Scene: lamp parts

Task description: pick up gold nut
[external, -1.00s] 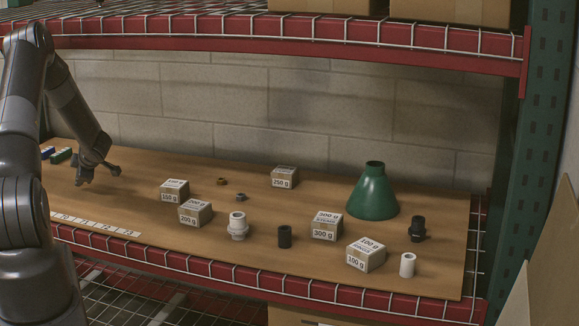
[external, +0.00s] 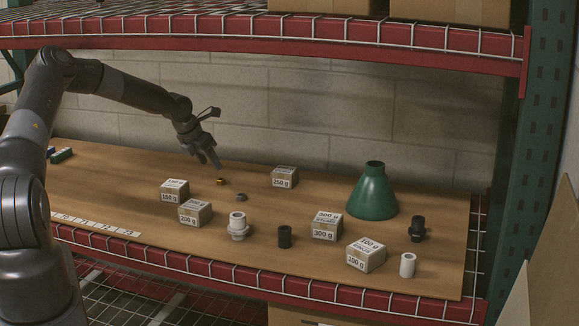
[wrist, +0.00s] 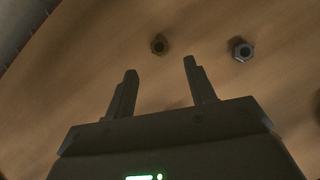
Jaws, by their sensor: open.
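The gold nut (external: 221,181) is a small gold-brown ring lying flat on the wooden shelf board (external: 120,180). In the wrist view the gold nut (wrist: 159,45) lies a little beyond my fingertips, roughly in line with the gap between them. A grey nut (external: 241,197) lies to its right and nearer the camera; it also shows in the wrist view (wrist: 242,50). My gripper (external: 210,164) is open and empty above the board, just above and left of the gold nut. Its two fingers (wrist: 160,72) are spread in the wrist view.
Boxes marked 150 g (external: 174,190), 200 g (external: 195,212) and 250 g (external: 284,177) stand around the nuts. A white fitting (external: 238,226), a black cylinder (external: 285,237) and a green cone shade (external: 373,194) stand further right. The left of the board is mostly clear.

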